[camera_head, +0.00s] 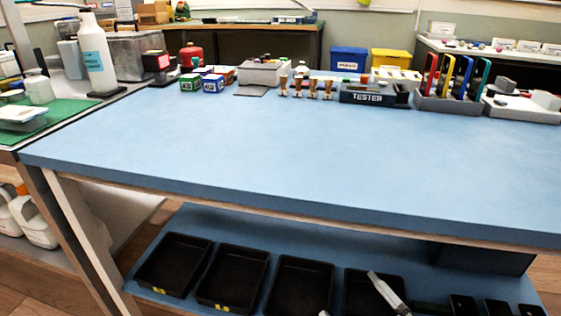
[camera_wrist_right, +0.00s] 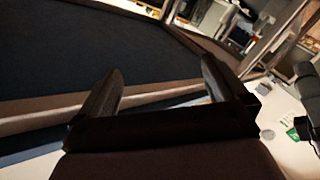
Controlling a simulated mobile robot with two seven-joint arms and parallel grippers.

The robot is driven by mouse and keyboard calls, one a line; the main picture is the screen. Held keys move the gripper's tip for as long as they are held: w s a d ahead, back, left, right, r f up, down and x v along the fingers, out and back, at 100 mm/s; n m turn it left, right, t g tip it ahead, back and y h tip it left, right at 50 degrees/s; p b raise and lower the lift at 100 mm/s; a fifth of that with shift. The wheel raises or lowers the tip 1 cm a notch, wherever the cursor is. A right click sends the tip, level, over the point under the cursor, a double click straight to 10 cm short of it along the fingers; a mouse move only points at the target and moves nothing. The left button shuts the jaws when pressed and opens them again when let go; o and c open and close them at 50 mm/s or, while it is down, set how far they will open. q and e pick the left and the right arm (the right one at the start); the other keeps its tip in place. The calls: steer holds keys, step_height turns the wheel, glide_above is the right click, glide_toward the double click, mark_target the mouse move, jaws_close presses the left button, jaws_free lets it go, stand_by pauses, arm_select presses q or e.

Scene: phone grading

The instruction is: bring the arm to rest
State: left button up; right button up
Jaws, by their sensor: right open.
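My right gripper (camera_head: 348,293) shows only in part at the bottom edge of the head view, as a pale finger with a small light tip to its left. It is in front of the lower shelf's black trays. In the right wrist view, the two dark fingers of the right gripper (camera_wrist_right: 161,64) stand wide apart with nothing between them. The blue table's edge lies beyond them. My left gripper is not in view.
The blue table top (camera_head: 300,150) is clear across its middle and front. Boxes, a tester (camera_head: 367,98) and a phone rack (camera_head: 450,104) line its back. Black trays (camera_head: 232,275) sit on the lower shelf (camera_head: 215,222). A white bottle (camera_head: 95,55) stands at the left.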

steer(key=s+f+m+g+h, duration=0.1)
steer(key=s+f+m+g, duration=0.3)
steer(key=f+m, duration=0.3)
arm_select(q)
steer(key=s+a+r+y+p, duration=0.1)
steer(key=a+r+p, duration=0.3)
steer(key=p, duration=1)
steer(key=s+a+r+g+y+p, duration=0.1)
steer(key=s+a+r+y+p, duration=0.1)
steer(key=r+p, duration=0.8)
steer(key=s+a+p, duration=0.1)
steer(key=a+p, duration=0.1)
steer(key=p, duration=0.2)
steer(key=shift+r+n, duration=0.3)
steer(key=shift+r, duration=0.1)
arm_select(e)
steer(key=s+d+r+m+g+h, duration=0.1)
steer(key=s+d+r, duration=0.1)
steer(key=d+r, duration=0.2)
steer(key=s+d+r+m+h, duration=0.1)
steer(key=s+d+r+h, duration=0.1)
steer(key=r, duration=0.9)
steer(key=shift+s+d+r+g+h, duration=0.15)
steer(key=shift+s+d+g+h, duration=0.2)
steer(key=shift+s+d, duration=0.45)
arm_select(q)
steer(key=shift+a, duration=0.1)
arm_select(e)
steer(key=shift+w+d, duration=0.2)
steer(key=shift+w, duration=0.05)
